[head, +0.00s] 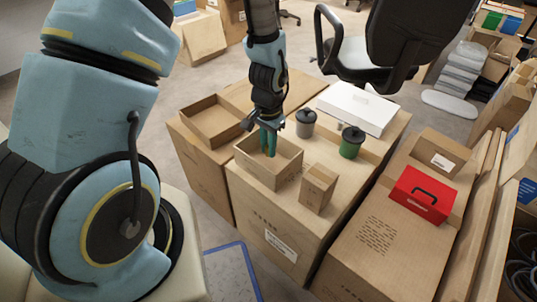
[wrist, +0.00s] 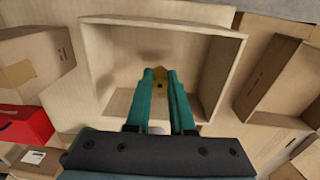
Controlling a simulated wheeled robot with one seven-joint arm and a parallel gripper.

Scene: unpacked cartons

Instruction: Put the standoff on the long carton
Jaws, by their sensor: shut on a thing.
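My gripper (head: 268,145) points down into an open-topped wooden box (head: 262,177). In the wrist view its teal fingers (wrist: 160,76) are shut on a small brass-coloured piece, the standoff (wrist: 159,71), at their tips. The standoff is hidden in the head view. I cannot tell whether it touches the box floor. The box stands on the middle large carton (head: 245,205). Another large carton with printed text (head: 345,265) runs along the right; it looks like the long carton, though no label confirms this.
Around the box stand a small carton (head: 318,187), a grey canister (head: 305,124), a green canister (head: 352,142) and a white box (head: 357,107). A red toolbox (head: 421,195) and a brown box (head: 440,158) sit on the right carton; its front top is clear. Another open tray (head: 211,121) is left.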

